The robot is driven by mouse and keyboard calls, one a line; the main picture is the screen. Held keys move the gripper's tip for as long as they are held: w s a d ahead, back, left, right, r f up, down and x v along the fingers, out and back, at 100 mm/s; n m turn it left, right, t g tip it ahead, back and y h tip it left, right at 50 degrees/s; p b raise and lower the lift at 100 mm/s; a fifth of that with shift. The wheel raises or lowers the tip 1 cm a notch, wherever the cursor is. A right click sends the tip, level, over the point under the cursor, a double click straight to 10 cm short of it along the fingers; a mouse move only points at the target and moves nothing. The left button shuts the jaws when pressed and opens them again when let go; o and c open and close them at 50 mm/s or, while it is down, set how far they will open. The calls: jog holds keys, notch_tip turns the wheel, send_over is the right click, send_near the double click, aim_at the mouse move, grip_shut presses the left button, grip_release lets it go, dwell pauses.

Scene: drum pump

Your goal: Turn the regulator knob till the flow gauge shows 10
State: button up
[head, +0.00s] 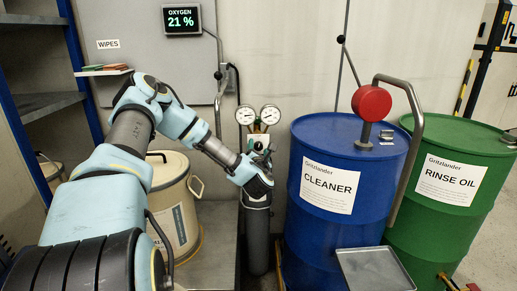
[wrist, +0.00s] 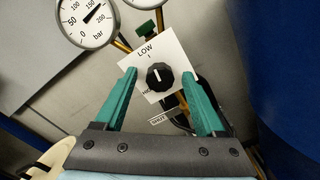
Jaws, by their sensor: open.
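The regulator knob (wrist: 159,76) is black with a white pointer line, on a white plate (wrist: 177,58) marked LOW at the top and partly hidden lettering at the lower left. The pointer line points roughly up toward LOW. My gripper (wrist: 159,73) is open, with one green finger on each side of the knob and gaps between; I cannot tell the depth. In the head view my gripper (head: 259,160) is at the regulator below two round gauges. The left gauge (head: 246,115) is marked bar in the wrist view (wrist: 86,18). The right gauge (head: 270,115) is too small to read; only its edge shows in the wrist view.
A grey gas cylinder (head: 258,238) stands below the regulator. A blue CLEANER drum (head: 320,240) stands close on the right, with a green RINSE OIL drum (head: 440,215) beyond it. A cream canister (head: 172,215) stands left. A wall screen (head: 181,19) reads oxygen 21 %.

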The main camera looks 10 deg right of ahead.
grip_shut()
dwell(0.5)
jog(key=m+b, duration=0.2)
jog(key=m, duration=0.3)
jog(key=shift+d+m, duration=0.1)
jog(key=shift+m, duration=0.2)
jog(key=m+b, duration=0.3)
jog(key=m, duration=0.2)
jog(key=m+b, duration=0.3)
jog(key=m, duration=0.2)
jog(key=shift+f+y, duration=0.1)
jog(key=shift+y, duration=0.2)
jog(key=m+b, duration=0.2)
jog(key=m, duration=0.3)
jog(key=shift+b, duration=0.4)
